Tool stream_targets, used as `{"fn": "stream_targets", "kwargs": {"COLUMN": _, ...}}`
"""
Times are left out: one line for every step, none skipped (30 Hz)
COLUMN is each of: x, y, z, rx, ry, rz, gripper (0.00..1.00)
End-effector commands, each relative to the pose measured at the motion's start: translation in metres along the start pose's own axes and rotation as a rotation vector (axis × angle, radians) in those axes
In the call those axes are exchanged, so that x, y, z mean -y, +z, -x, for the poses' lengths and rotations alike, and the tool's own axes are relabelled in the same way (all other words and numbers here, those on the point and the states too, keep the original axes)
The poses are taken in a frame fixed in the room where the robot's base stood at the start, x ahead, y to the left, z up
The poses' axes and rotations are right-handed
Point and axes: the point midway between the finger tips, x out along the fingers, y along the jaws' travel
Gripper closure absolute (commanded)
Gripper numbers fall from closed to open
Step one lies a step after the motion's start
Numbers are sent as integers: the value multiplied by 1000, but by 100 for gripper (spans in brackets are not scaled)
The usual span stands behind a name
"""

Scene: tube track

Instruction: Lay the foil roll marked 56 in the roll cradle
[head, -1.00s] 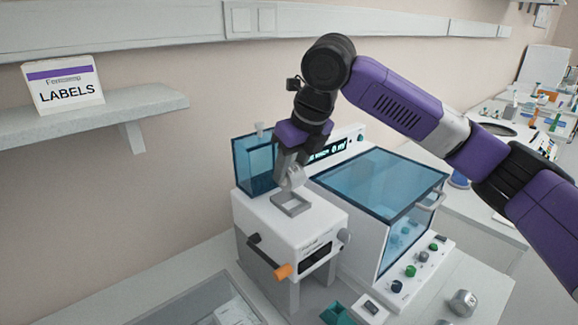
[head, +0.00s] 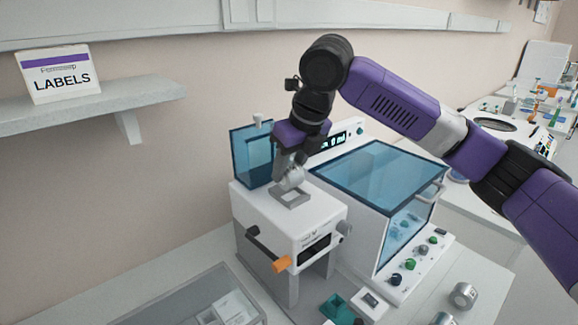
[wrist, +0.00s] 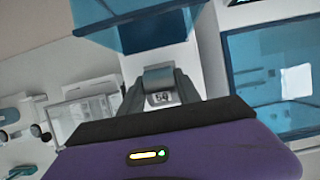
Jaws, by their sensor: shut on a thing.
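My gripper (head: 287,163) is shut on a silver foil roll (head: 293,179), just above the roll cradle. The wrist view shows the roll (wrist: 159,76) between the two fingers; its mark is too small to read surely. The roll cradle (head: 292,200) is a small grey square frame on top of a white machine (head: 280,215). The roll overlaps the cradle's back edge in the head view, and I cannot tell whether they touch.
A blue clear guard (head: 250,155) stands close behind my gripper, and a blue-lidded cabinet (head: 375,180) stands to the right. An orange-handled lever (head: 281,264) sticks out in front. Another silver roll (head: 463,295) lies at the lower right. A labels box (head: 58,75) is on the shelf.

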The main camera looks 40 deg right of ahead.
Motion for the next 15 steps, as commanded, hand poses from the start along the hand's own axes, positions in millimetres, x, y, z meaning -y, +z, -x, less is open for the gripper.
{"fn": "stream_targets", "kwargs": {"x": 0, "y": 0, "z": 0, "rx": 0, "ry": 0, "rz": 0, "gripper": 100}}
{"fn": "stream_targets", "kwargs": {"x": 0, "y": 0, "z": 0, "rx": 0, "ry": 0, "rz": 0, "gripper": 100}}
{"fn": "stream_targets", "kwargs": {"x": 0, "y": 0, "z": 0, "rx": 0, "ry": 0, "rz": 0, "gripper": 100}}
{"fn": "stream_targets", "kwargs": {"x": 0, "y": 0, "z": 0, "rx": 0, "ry": 0, "rz": 0, "gripper": 100}}
{"fn": "stream_targets", "kwargs": {"x": 0, "y": 0, "z": 0, "rx": 0, "ry": 0, "rz": 0, "gripper": 100}}
{"fn": "stream_targets", "kwargs": {"x": 0, "y": 0, "z": 0, "rx": 0, "ry": 0, "rz": 0, "gripper": 100}}
{"fn": "stream_targets", "kwargs": {"x": 0, "y": 0, "z": -1, "rx": 0, "ry": 0, "rz": 0, "gripper": 100}}
{"fn": "stream_targets", "kwargs": {"x": 0, "y": 0, "z": -1, "rx": 0, "ry": 0, "rz": 0, "gripper": 100}}
{"fn": "stream_targets", "kwargs": {"x": 0, "y": -1, "z": -2, "rx": 0, "ry": 0, "rz": 0, "gripper": 100}}
{"fn": "stream_targets", "kwargs": {"x": 0, "y": -1, "z": -3, "rx": 0, "ry": 0, "rz": 0, "gripper": 100}}
{"fn": "stream_targets", "kwargs": {"x": 0, "y": -1, "z": -3, "rx": 0, "ry": 0, "rz": 0, "gripper": 100}}
{"fn": "stream_targets", "kwargs": {"x": 0, "y": -2, "z": -4, "rx": 0, "ry": 0, "rz": 0, "gripper": 100}}
{"fn": "stream_targets", "kwargs": {"x": 0, "y": -2, "z": -5, "rx": 0, "ry": 1, "rz": 0, "gripper": 100}}
{"fn": "stream_targets", "kwargs": {"x": 0, "y": -2, "z": -6, "rx": 0, "ry": 1, "rz": 0, "gripper": 100}}
{"fn": "stream_targets", "kwargs": {"x": 0, "y": -3, "z": -7, "rx": 0, "ry": 1, "rz": 0, "gripper": 100}}
